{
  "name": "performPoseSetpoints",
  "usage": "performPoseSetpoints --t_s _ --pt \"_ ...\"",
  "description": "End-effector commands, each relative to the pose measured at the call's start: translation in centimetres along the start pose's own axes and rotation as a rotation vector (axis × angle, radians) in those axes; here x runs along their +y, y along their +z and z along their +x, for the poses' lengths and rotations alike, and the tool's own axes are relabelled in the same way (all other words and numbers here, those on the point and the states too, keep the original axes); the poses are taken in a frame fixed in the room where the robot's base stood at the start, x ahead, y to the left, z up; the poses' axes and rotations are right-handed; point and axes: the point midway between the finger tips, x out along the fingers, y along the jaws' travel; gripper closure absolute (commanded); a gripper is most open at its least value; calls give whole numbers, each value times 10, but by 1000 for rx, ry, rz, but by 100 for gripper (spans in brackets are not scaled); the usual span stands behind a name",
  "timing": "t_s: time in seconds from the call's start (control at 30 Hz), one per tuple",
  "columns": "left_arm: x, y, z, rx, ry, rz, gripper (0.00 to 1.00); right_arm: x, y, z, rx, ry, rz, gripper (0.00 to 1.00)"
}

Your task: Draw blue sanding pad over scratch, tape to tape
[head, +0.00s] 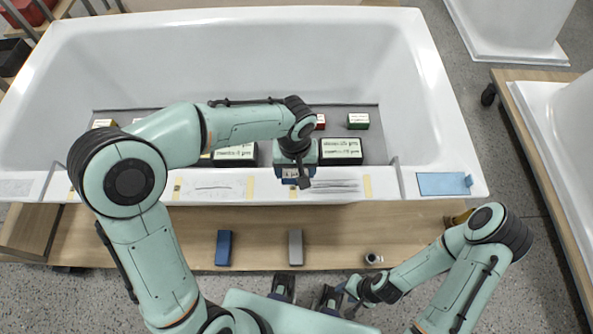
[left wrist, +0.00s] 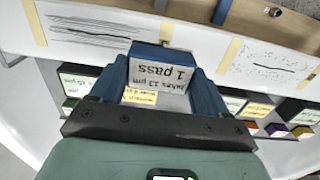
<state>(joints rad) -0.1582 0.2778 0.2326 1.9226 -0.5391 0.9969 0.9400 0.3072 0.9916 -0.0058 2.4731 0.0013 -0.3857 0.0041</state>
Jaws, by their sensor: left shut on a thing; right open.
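My left gripper (head: 296,178) is shut on a blue sanding pad (left wrist: 148,50), at the tub's front rim. The pad's white label reads "takes 13 µm" and "1 pass" in the left wrist view, with a yellow label beside it. I cannot tell whether the pad touches the rim. In the head view, a band of several dark scratches (head: 335,186) is right of the pad, with a tape strip (head: 367,187) at its right end. A thinner scratch (head: 213,188) lies to the left, by another tape strip (head: 250,187). My right gripper (head: 340,301) is open and empty, low in front of the bench.
The white bathtub (head: 428,100) holds labelled dark boxes (head: 340,150) and small coloured boxes. A blue block (head: 223,247) and a grey block (head: 295,247) lie apart on the wooden bench (head: 160,240). A blue sheet (head: 443,184) lies on the right rim.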

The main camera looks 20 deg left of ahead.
Motion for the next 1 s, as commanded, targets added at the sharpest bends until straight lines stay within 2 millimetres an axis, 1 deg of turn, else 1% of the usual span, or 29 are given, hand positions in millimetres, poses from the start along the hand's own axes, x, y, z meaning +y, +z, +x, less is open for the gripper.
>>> performPoseSetpoints --t_s 0.03,0.1,0.3,1.0 --pt "-1 -2 -6 2 0 -1 53 -2 -1 -6 3 -1 -1 57" --pt "-1 -4 -11 2 0 -1 53 -4 -2 -10 5 -2 -2 57" --pt "-3 -8 -20 1 0 0 53 -8 -5 -17 9 -3 -3 57" --pt "-3 -8 -21 0 0 1 53 -8 -5 -18 9 -3 -3 57"
